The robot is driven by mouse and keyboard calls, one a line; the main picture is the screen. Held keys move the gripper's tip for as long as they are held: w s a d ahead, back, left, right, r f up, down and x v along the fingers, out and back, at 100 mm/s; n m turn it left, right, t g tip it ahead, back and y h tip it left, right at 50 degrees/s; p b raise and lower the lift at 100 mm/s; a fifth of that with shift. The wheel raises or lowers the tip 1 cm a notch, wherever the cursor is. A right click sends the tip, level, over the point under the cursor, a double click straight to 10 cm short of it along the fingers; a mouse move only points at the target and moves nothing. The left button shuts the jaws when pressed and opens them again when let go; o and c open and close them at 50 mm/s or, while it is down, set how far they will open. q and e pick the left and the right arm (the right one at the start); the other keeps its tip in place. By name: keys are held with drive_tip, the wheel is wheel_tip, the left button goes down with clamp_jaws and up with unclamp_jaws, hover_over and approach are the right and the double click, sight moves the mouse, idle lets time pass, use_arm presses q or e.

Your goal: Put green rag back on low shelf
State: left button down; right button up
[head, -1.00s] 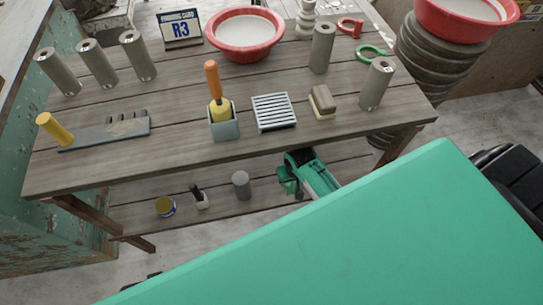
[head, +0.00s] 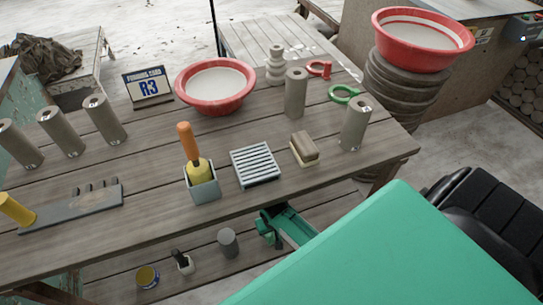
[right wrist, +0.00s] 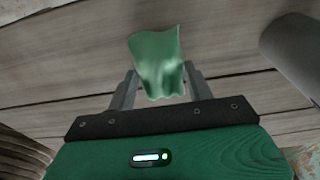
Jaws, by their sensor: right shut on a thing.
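The green rag (right wrist: 157,62) shows in the right wrist view, a small limp cloth between the two fingers of my right gripper (right wrist: 160,88). The gripper is shut on it. Grey wooden boards lie behind the rag; I cannot tell whether it touches them. In the head view my right gripper (head: 268,228) is at the table's front edge, over the right part of the low shelf (head: 205,272); the rag cannot be made out there. My left gripper is not in view.
On the low shelf are a grey cylinder (head: 228,243), a small dark-topped bottle (head: 183,262) and a blue-and-yellow tin (head: 147,277). The tabletop (head: 120,225) above overhangs it, holding a grey box with an orange-handled tool (head: 204,190), a slatted tray (head: 255,165) and a brush (head: 304,150).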

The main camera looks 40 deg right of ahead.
drive_tip(key=shift+f, duration=0.3)
drive_tip(key=o, duration=0.9)
drive_tip(key=shift+f, duration=0.1)
